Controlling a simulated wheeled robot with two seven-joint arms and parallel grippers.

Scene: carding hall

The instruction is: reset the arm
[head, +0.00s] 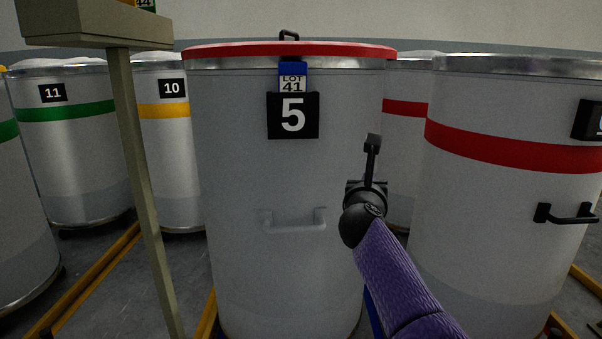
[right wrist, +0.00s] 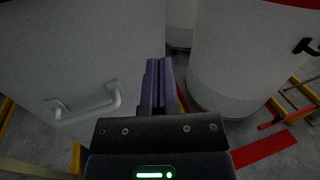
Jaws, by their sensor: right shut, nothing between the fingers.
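My right gripper (head: 373,143) is raised in front of the right edge of the drum numbered 5. In the right wrist view its two fingers (right wrist: 157,70) are together with nothing between them. The grey drum (head: 235,180) has a red lid (head: 230,49), a black 5 plate (head: 293,115), a blue LOT 41 tag (head: 292,72) and a pale handle (head: 293,222). That handle also shows in the right wrist view (right wrist: 88,108), left of the fingers and apart from them. My left gripper is not in view.
A red-banded drum (head: 510,200) with a black handle (head: 567,213) stands close on the right, another behind. Drums 11 (head: 75,160) and 10 (head: 168,150) stand at the left. A beige post (head: 143,190) rises in front of them. Yellow rails (head: 95,275) run along the floor.

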